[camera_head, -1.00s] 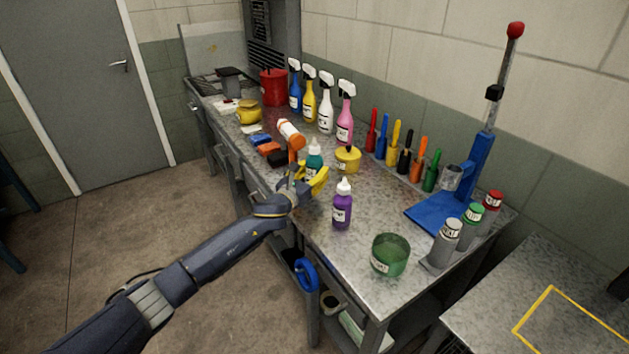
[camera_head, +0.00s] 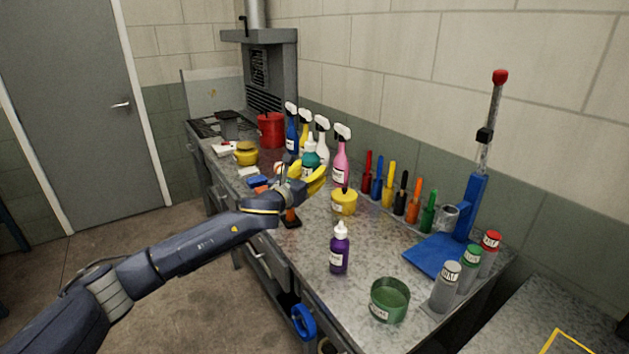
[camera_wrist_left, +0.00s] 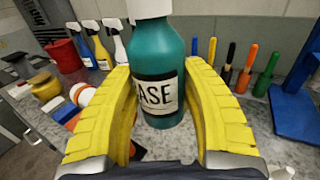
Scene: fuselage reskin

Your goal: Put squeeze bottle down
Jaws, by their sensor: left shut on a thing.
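The squeeze bottle in my grip is teal with a white cap and a label ending in "ASE"; in the left wrist view the teal bottle (camera_wrist_left: 158,70) stands upright between the yellow fingers. My left gripper (camera_wrist_left: 160,105) is shut on it. In the head view the left gripper (camera_head: 306,182) holds the teal bottle (camera_head: 309,162) over the workbench, in front of the spray bottles. Whether its base clears the bench cannot be told. A purple squeeze bottle (camera_head: 339,254) stands upright on the workbench (camera_head: 305,270), nearer the front. My right gripper is not in view.
A yellow pot (camera_head: 344,203) stands close right of the gripper. Several spray bottles, including a pink one (camera_head: 341,162), line the back. Bench around the purple bottle is free.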

